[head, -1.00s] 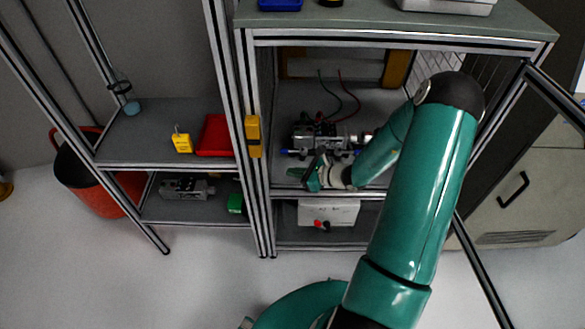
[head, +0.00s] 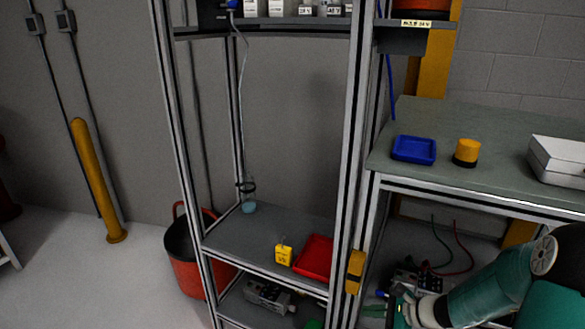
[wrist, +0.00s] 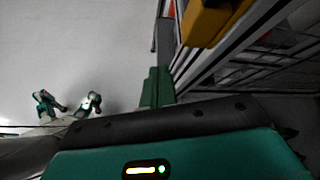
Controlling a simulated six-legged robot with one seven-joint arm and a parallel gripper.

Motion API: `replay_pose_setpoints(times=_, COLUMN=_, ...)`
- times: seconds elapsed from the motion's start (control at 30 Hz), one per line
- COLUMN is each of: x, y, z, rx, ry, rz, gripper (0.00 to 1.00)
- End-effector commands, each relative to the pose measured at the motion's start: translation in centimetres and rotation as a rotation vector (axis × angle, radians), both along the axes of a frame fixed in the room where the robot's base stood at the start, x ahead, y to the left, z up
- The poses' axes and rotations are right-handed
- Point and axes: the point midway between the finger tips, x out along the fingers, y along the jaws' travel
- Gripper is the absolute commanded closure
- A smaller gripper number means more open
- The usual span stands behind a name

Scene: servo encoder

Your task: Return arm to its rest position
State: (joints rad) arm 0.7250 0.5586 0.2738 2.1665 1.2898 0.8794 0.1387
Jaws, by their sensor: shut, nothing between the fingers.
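My gripper (head: 396,311) is at the lower right of the head view, in front of the open bay under the grey-green worktop. In the wrist view its green fingers (wrist: 157,88) are together with nothing between them. My teal arm reaches in from the lower right corner and is cut by the frame edge. A device with red and black leads (head: 412,277) sits in the bay just behind the gripper, partly hidden by it. I cannot tell how far apart they are.
A rack post with a yellow box (head: 355,272) stands just left of the gripper; the yellow box also shows close in the wrist view (wrist: 205,20). A red tray (head: 314,257) and yellow padlock (head: 283,254) lie on the left shelf. Pale floor (head: 90,275) is open at left.

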Motion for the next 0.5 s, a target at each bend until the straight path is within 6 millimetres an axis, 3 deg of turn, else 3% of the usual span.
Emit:
replay_pose_setpoints(times=0.03, x=-0.6, y=1.0, z=1.7, rx=-0.065, ry=-0.031, rz=0.077, gripper=1.00)
replay_pose_setpoints(times=0.2, x=-3.2, y=3.7, z=5.9, rx=-0.267, ry=-0.115, rz=0.319, gripper=1.00)
replay_pose_setpoints(times=0.5, x=-8.7, y=6.6, z=12.6, rx=-0.621, ry=-0.273, rz=0.704, gripper=1.00)
